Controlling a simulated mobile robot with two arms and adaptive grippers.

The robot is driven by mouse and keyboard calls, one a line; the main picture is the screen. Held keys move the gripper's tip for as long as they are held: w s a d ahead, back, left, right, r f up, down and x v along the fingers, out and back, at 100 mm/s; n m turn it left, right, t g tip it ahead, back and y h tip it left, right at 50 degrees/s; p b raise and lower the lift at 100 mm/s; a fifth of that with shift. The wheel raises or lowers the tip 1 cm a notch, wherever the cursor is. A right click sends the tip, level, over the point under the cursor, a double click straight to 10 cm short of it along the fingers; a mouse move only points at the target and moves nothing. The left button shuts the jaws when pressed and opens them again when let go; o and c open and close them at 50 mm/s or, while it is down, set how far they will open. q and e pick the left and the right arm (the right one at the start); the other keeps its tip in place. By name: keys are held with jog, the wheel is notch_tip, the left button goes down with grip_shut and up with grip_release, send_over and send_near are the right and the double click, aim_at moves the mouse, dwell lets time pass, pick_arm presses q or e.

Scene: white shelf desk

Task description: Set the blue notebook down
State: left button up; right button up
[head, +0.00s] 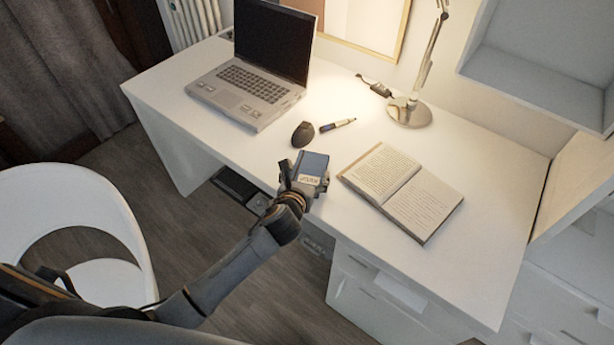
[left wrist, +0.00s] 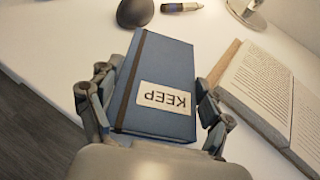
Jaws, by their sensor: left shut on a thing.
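The blue notebook (head: 312,163) has a dark elastic band and a white label reading KEEP. It shows large in the left wrist view (left wrist: 160,75), between the two fingers. My left gripper (head: 302,181) is shut on it, at the front edge of the white desk (head: 240,155). I cannot tell whether the notebook touches the desk top. My right gripper is not in either view.
An open book (head: 402,190) lies just right of the notebook. A dark mouse (head: 303,134) and a pen (head: 338,125) lie behind it. A laptop (head: 258,75) stands at the left back, a lamp (head: 409,112) at the back. A white chair (head: 75,215) stands in front.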

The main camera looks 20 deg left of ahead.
pick_arm(q)
jog(key=shift+f, duration=0.2)
jog(key=shift+f, duration=0.15)
jog(key=o, duration=1.2)
jog(key=shift+s+r, duration=0.15)
jog(key=shift+r, duration=0.05)
jog(key=p+v, duration=0.1)
jog(key=v, duration=1)
jog(key=shift+s, duration=0.4)
jog(key=shift+a+r, duration=0.1)
